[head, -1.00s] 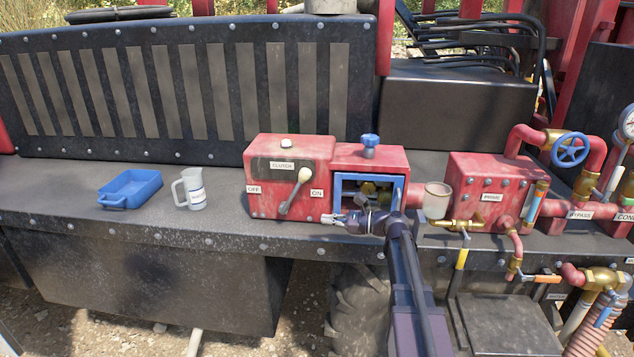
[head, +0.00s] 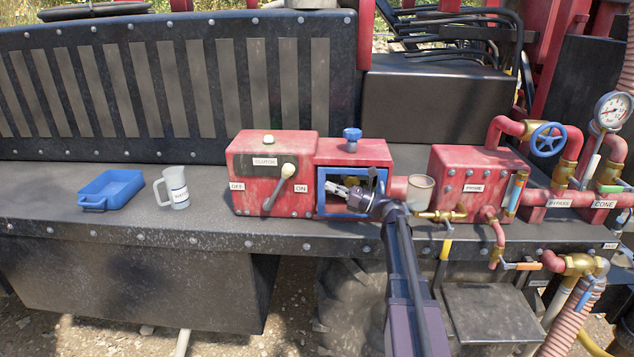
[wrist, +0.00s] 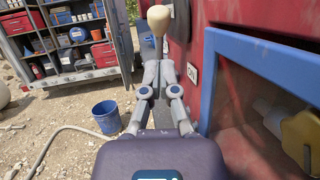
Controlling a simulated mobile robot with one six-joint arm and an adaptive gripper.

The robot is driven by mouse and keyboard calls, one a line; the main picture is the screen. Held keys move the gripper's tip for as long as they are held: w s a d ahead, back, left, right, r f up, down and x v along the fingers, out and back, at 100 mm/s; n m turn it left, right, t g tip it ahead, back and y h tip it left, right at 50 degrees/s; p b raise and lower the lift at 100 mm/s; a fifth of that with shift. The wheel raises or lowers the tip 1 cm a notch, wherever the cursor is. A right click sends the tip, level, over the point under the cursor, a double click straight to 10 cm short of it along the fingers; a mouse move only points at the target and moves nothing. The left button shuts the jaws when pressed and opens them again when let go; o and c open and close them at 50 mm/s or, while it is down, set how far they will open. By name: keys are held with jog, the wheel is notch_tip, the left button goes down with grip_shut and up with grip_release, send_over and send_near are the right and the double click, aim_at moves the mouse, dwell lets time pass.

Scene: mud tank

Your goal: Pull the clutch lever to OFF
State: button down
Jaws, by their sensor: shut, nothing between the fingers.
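The clutch lever (head: 279,187) is on the front of the red clutch box (head: 250,198). Its cream knob leans up and right toward the ON label (head: 301,188); the OFF label (head: 237,186) is on the left. My gripper (head: 336,188) is shut and empty, in front of the blue-framed opening, right of the lever and apart from it in the picture. In the wrist view, the cream knob (wrist: 159,19) shows just beyond my shut fingertips (wrist: 159,67), with the ON label (wrist: 192,73) to the right. The fingers partly hide the lever's shaft; I cannot tell the remaining gap.
The blue-framed opening (head: 323,205) is close to my gripper, with a blue valve knob (head: 352,138) above. A grey cup (head: 419,192) and pipework stand right. A jug (head: 176,187) and blue tray (head: 111,188) sit left on the deck. Space before the box is clear.

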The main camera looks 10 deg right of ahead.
jog(key=p+x, duration=0.2)
jog(key=x, duration=0.7)
jog(key=shift+w+a+r+p, duration=0.15)
jog(key=shift+w+a+p, duration=0.05)
jog(key=shift+a+p, duration=0.1)
jog(key=shift+a, duration=0.1)
